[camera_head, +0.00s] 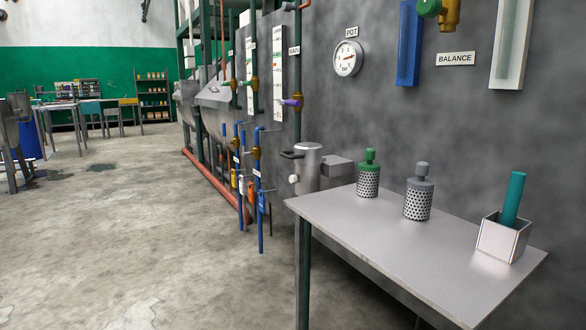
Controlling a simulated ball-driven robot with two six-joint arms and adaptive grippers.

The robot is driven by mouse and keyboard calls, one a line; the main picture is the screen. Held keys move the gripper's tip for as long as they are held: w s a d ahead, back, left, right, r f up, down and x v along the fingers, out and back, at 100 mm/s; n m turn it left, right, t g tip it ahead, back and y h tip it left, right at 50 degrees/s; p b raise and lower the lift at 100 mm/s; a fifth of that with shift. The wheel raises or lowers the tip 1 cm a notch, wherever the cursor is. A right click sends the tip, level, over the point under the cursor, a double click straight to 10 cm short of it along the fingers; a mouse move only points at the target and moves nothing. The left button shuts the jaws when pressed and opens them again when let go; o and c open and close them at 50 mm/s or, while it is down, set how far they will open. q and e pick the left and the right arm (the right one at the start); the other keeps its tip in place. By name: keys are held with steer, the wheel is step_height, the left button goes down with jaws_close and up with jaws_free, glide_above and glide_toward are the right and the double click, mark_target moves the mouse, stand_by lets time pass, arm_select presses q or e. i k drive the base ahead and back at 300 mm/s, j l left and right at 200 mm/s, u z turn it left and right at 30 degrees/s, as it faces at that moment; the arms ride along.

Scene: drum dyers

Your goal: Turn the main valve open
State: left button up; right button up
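A brass valve with a green handle (430,8) is at the top right, cut by the picture's edge. A brass valve with a purple lever (292,102) sits on a vertical pipe by the wall's edge. Brass valves with green levers (247,83) are on pipes farther left. More brass valves (256,153) sit lower on blue pipes. Neither of my grippers is in view.
A grey metal table (400,240) stands front right with two perforated canisters, green-topped (368,173) and grey-topped (418,192), and a metal box (503,238) holding a teal cylinder. A round gauge (347,57) hangs under "POT". The concrete floor (120,240) at left is mostly clear.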

mark_target(298, 104)
steer(key=i+j+z, duration=0.1)
steer(key=z, duration=0.4)
steer(key=i+j+z, duration=0.15)
steer(key=z, duration=0.35)
steer(key=i+j+z, duration=0.2)
steer(key=j, duration=0.25)
steer(key=i+j+z, duration=0.2)
steer(key=j, duration=0.25)
steer(key=j+z, duration=0.2)
steer(key=j, duration=0.25)
steer(key=j+z, duration=0.2)
steer(key=j, duration=0.25)
steer(key=i, duration=0.05)
